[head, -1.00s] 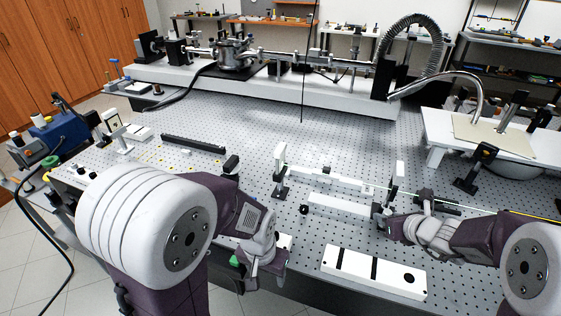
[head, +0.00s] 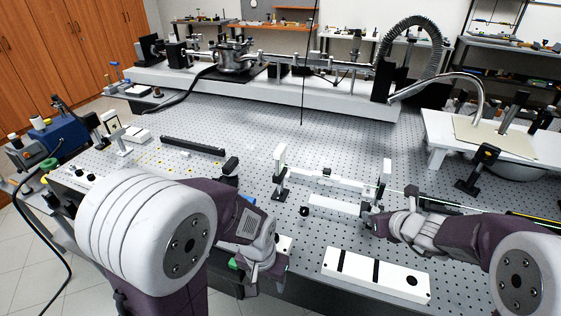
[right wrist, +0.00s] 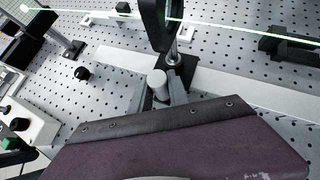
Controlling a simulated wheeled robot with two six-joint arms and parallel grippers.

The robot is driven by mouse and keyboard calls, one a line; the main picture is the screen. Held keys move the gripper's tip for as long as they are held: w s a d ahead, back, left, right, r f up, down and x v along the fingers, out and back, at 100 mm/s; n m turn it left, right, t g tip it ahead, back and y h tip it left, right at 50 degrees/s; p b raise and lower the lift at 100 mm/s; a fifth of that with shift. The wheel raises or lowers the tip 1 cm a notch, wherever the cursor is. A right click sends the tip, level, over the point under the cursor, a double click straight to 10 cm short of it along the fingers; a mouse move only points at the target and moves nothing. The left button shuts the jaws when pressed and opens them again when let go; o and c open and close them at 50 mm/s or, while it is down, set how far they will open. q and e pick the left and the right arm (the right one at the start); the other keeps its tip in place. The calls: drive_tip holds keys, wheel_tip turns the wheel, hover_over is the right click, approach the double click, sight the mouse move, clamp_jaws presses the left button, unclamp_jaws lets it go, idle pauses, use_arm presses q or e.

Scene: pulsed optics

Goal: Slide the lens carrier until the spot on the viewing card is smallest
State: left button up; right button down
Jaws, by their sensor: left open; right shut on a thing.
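The lens carrier, a dark lens ring (right wrist: 158,22) on a post over a black base (right wrist: 182,72), sits on the white rail (right wrist: 255,98) in the right wrist view. My right gripper (right wrist: 159,88) is shut on the carrier's pale round knob (right wrist: 157,80). My left gripper (head: 258,268) is open at the front edge.
A green beam (right wrist: 235,33) crosses above the table. A white slotted plate (head: 376,273) lies in front of my right arm. A dark bar (head: 193,145) lies at the left. A box with a green button (right wrist: 12,143) is near my left gripper.

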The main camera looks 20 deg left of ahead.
drive_tip(key=shift+a+b, duration=0.6)
drive_tip(key=shift+a, duration=1.35)
drive_tip(key=shift+s+a+r+b, duration=0.1)
drive_tip(key=shift+a+b, duration=0.45)
drive_tip(key=shift+a, duration=1.8)
drive_tip(key=c, duration=1.6)
unclamp_jaws()
drive_tip(key=shift+o, duration=0.2)
drive_tip(key=o, duration=0.6)
drive_tip(key=shift+s, duration=0.15)
drive_tip(key=shift+o, duration=0.2)
drive_tip(key=shift+r, duration=0.15)
drive_tip(key=shift+d, duration=0.1)
